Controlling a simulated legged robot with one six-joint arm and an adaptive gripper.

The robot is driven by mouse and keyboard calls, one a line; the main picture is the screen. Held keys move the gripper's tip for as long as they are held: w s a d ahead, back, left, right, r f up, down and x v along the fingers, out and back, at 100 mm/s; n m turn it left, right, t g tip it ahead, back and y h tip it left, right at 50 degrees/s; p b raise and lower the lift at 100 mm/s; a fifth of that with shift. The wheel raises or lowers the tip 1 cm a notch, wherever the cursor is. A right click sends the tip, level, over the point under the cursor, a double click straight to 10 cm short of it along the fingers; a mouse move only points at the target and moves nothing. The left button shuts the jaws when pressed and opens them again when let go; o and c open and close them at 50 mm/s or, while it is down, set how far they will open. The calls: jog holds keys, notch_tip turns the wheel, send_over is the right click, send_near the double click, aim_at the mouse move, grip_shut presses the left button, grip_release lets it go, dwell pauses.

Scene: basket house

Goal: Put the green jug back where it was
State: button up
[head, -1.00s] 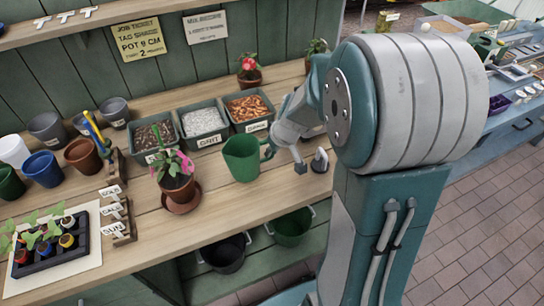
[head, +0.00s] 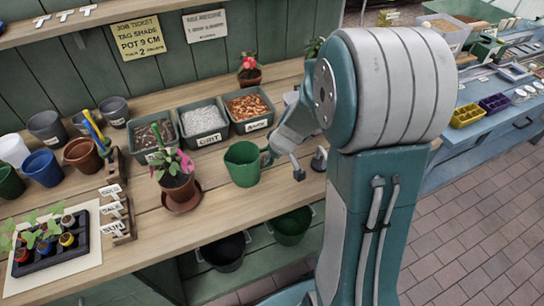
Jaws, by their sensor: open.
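The green jug (head: 243,166) stands upright on the wooden bench, in front of the grit bin and right of the potted pink-flowered plant. Its handle faces right, toward my gripper (head: 309,167). My gripper is at the jug's right, with its two fingertips apart and low near the bench top. The jug is not between the fingertips. My arm hides part of the bench behind and to the right of the gripper.
Three labelled bins, including grit (head: 204,122), stand behind the jug. The pink-flowered plant (head: 176,172) in its terracotta pot is close on the left. Several pots and a seedling tray (head: 47,247) stand further left. The bench's front edge is near the jug.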

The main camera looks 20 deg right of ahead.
jog(key=v, duration=1.2)
jog(key=s+a+r, duration=0.2)
jog(key=s+a, duration=0.1)
jog(key=s, duration=0.2)
jog(key=s+a+r+m+h, duration=0.1)
jog(key=s+a+r, duration=0.2)
jog(key=s, duration=0.2)
jog(key=s+a+r+m+t, duration=0.1)
jog(key=s+a+r, duration=0.2)
jog(key=s, duration=0.3)
jog(key=shift+h, duration=0.3)
jog(key=shift+w+a+r, duration=0.1)
jog(key=shift+r, duration=0.05)
